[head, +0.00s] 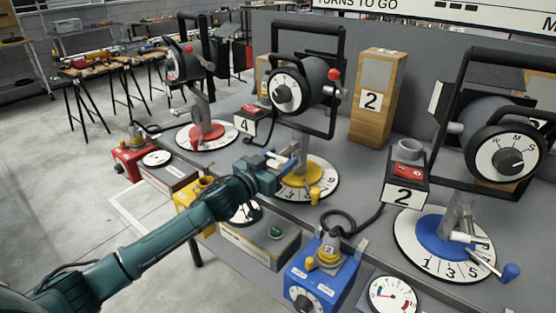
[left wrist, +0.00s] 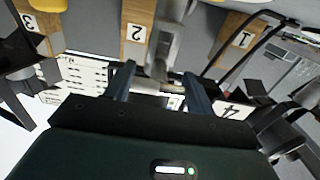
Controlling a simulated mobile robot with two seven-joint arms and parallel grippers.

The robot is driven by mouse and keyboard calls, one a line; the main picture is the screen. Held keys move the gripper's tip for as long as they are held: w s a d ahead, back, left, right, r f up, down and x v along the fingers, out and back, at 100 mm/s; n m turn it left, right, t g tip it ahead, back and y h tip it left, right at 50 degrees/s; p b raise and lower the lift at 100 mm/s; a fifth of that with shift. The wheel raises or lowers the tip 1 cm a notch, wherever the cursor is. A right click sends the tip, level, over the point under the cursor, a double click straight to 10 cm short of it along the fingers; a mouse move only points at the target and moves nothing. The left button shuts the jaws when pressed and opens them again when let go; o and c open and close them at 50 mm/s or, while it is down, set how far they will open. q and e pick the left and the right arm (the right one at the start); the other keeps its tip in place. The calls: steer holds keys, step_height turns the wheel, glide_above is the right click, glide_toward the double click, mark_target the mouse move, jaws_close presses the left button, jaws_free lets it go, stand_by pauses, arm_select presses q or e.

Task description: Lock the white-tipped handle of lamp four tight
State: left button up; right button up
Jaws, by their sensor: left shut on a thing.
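The lamp in the middle of the head view has a black frame, a round dialled head (head: 290,83) and a yellow turning base on a white numbered disc (head: 323,186). My left gripper (head: 287,162) is at the lower post of this lamp, just above the yellow base. It is shut on a small part there, seemingly the handle, which the fingers mostly hide. In the left wrist view the fingers (left wrist: 160,90) stand either side of a grey post (left wrist: 167,45), with a small pale part between them.
A red-based lamp (head: 206,132) stands behind at left. Yellow and blue control boxes (head: 322,275) line the bench front.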

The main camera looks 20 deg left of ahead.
arm_select(q)
steer(key=shift+c, duration=1.1)
